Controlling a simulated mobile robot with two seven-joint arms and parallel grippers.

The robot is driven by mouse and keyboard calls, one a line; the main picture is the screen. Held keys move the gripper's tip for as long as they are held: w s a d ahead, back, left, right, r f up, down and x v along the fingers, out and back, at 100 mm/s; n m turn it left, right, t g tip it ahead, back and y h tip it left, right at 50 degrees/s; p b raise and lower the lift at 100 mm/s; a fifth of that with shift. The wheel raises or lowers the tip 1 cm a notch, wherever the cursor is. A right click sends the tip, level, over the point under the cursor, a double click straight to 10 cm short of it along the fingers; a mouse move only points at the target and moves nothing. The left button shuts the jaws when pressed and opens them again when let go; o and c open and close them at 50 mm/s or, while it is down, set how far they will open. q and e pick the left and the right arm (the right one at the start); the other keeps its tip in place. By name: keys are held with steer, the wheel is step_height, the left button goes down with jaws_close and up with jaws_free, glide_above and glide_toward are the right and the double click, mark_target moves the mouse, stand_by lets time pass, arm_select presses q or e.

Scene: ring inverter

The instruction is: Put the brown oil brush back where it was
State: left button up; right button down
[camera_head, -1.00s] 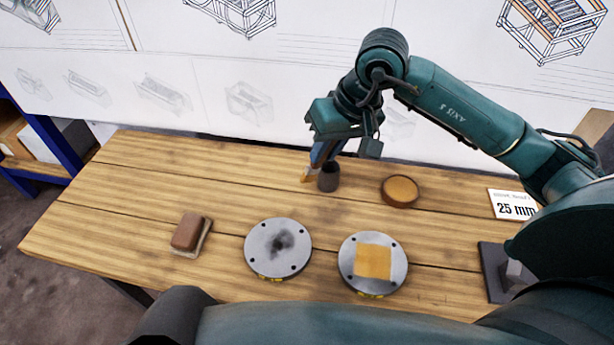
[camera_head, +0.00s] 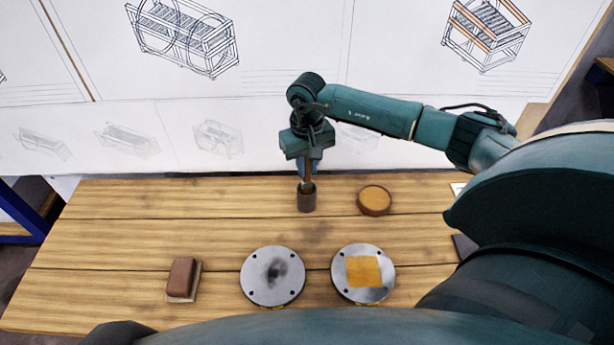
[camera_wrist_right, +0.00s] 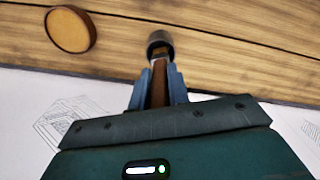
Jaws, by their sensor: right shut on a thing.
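My right gripper (camera_head: 306,166) is shut on the brown oil brush (camera_head: 308,184), directly above a dark cylindrical cup (camera_head: 307,200) at the back of the table. The brush points down and its lower end is hidden inside the cup's mouth. In the right wrist view the gripper's blue fingers (camera_wrist_right: 158,88) clasp the brown brush handle (camera_wrist_right: 159,82), and the dark cup (camera_wrist_right: 160,43) stands just beyond its end. Whether the brush rests on the cup's bottom cannot be seen. My left gripper is not in view.
A round brown dish (camera_head: 374,201) stands right of the cup. Nearer are two grey metal discs, one with a dark smear (camera_head: 258,277), one with an orange square (camera_head: 363,271). A brown block (camera_head: 181,275) lies on a pale pad at left. The wooden table (camera_head: 130,230) has clear room between.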

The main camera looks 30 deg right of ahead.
mark_target(307, 182)
step_height(307, 182, down, 4)
steer(key=shift+r, duration=0.1)
steer(key=shift+f, duration=0.2)
steer(key=c, duration=1.3)
jaws_free()
